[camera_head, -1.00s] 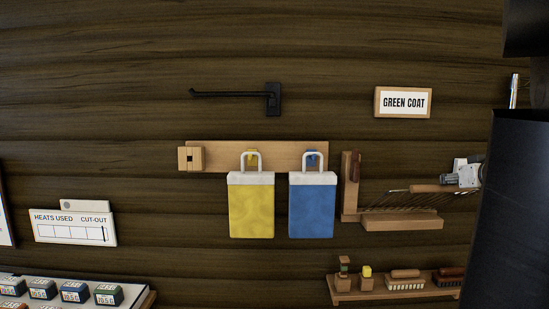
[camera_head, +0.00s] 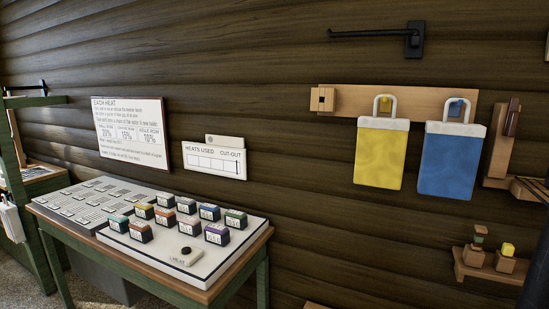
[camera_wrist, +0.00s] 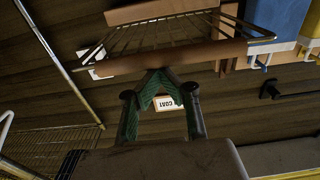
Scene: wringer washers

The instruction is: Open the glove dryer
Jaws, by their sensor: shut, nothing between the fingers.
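I cannot tell for sure which thing is the glove dryer. A wall-mounted wooden piece with thin wires and a wooden bar (camera_wrist: 165,58) spans the top of the wrist view, which looks upside down. Part of a similar wooden bracket (camera_head: 503,145) shows at the right edge of the head view. My gripper (camera_wrist: 156,76) is shut and empty, its green fingers meeting at the tips. In the picture the tips lie close to the wooden bar; I cannot tell whether they touch it. My gripper is not in the head view.
A yellow bag (camera_head: 381,155) and a blue bag (camera_head: 450,160) hang from a wooden rail beside the bracket. A black wall arm (camera_head: 414,38) is above. A small shelf (camera_head: 490,268) sits below. A table with a button panel (camera_head: 190,252) stands at left.

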